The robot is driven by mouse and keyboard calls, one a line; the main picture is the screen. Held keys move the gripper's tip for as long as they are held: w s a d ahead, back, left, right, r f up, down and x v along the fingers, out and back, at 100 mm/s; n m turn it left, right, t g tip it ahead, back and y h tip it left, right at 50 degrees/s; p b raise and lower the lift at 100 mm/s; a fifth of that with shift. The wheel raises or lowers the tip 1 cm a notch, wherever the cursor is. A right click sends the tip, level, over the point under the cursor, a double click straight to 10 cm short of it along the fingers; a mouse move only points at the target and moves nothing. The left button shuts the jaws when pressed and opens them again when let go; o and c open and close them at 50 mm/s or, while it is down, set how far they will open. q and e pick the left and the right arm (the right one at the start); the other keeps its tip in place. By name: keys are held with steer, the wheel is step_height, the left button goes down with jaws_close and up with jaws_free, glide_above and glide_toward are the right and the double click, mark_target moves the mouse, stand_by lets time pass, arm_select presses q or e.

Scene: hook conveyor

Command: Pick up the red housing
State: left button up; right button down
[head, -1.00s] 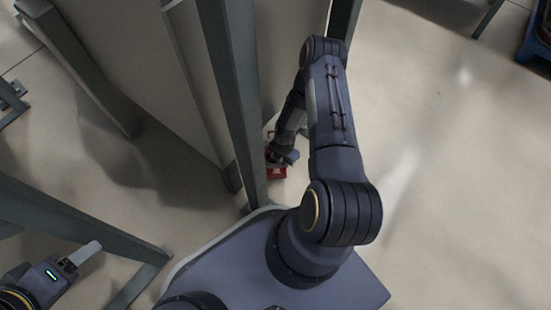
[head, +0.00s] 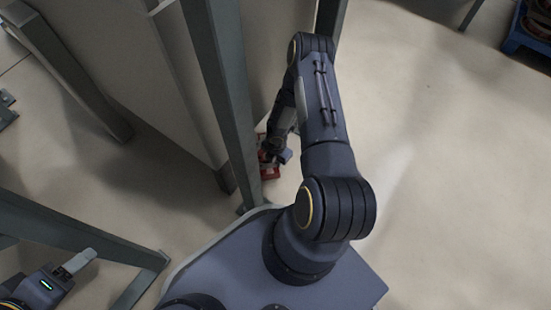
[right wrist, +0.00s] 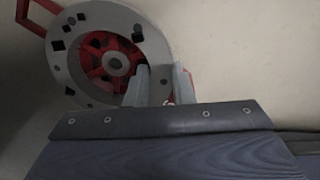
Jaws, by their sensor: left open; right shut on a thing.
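The red housing (head: 270,172) shows as a small red patch beside a grey post in the head view, partly covered by my right gripper (head: 272,157). In the right wrist view, the housing (right wrist: 84,59) has a round grey face with dark holes, a red spoked centre and a red bracket at the upper left. My right gripper (right wrist: 158,84) is shut on the housing at its edge; the exact contact is partly hidden. My left gripper (head: 78,264) is open and empty at the lower left of the head view.
A grey post (head: 222,90) stands close to the left of my right arm. A large panel (head: 180,90) and more frame bars (head: 80,225) fill the left side. Open floor (head: 450,180) lies to the right, with a blue pallet (head: 527,38) at the far upper right.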

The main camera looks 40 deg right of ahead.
step_height(320, 180, up, 3)
steer(key=shift+w+d+f+p, duration=0.1)
steer(key=shift+w+f+p, duration=0.1)
steer(key=shift+p, duration=0.5)
steer(key=shift+s+r, duration=0.15)
steer(key=shift+r, duration=0.1)
steer(key=shift+s+d+f+b, duration=0.2)
steer(key=shift+s+b, duration=0.1)
steer(key=shift+b, duration=0.05)
steer(key=s+d, duration=0.2)
steer(key=s, duration=0.6)
steer(key=s+d, duration=0.2)
steer(key=s, duration=0.6)
steer(key=shift+s+d+r+p, duration=0.15)
steer(key=shift+s+d+p, duration=0.15)
steer(key=shift+d, duration=0.05)
